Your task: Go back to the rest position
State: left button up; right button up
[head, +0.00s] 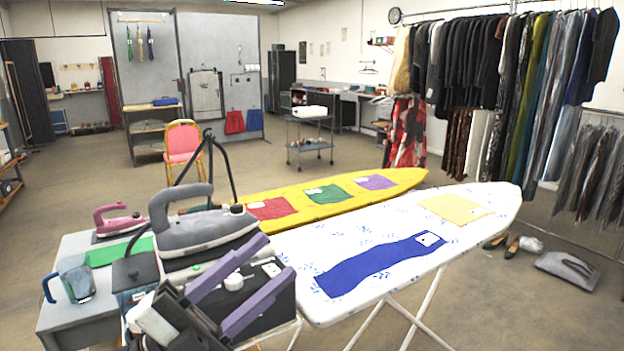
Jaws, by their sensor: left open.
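My left gripper (272,259) is in the lower left of the head view, pointing up and to the right. Its two purple fingers are apart with nothing between them. It shows in front of a dark ironing station (262,303), and I cannot tell whether it touches it. A large grey iron (198,226) sits just behind the gripper, on top of the station. The gripper hides part of the station's front. My right gripper is not in view.
A white ironing board (350,240) holds a blue cloth (375,266) and a yellow cloth (455,208). A yellow board (405,180) with several coloured cloths lies behind. A pink iron (118,222) and a jug (76,281) stand left.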

pick_arm(q)
jog(key=a+f+n+t+y, duration=0.35)
jog(key=f+n+y, duration=0.45)
jog(key=f, duration=0.5)
jog(key=a+f+n+t+y, duration=0.2)
jog(key=a+f+n+y, duration=0.2)
jog(key=f+n+y, duration=0.5)
jog(key=s+a+f+n+g, duration=0.1)
jog(key=s+f+n+g, duration=0.3)
jog(key=s+f, duration=0.5)
jog(key=s+a+f+n+g+y, duration=0.1)
jog(key=s+f+n+g, duration=0.3)
jog(key=s+f, duration=0.5)
notch_tip(320, 180, down, 7)
jog(key=shift+a+f+y, duration=0.15)
jog(key=shift+a+y, duration=0.15)
jog(key=shift+a, duration=0.1)
jog(key=shift+s, duration=0.1)
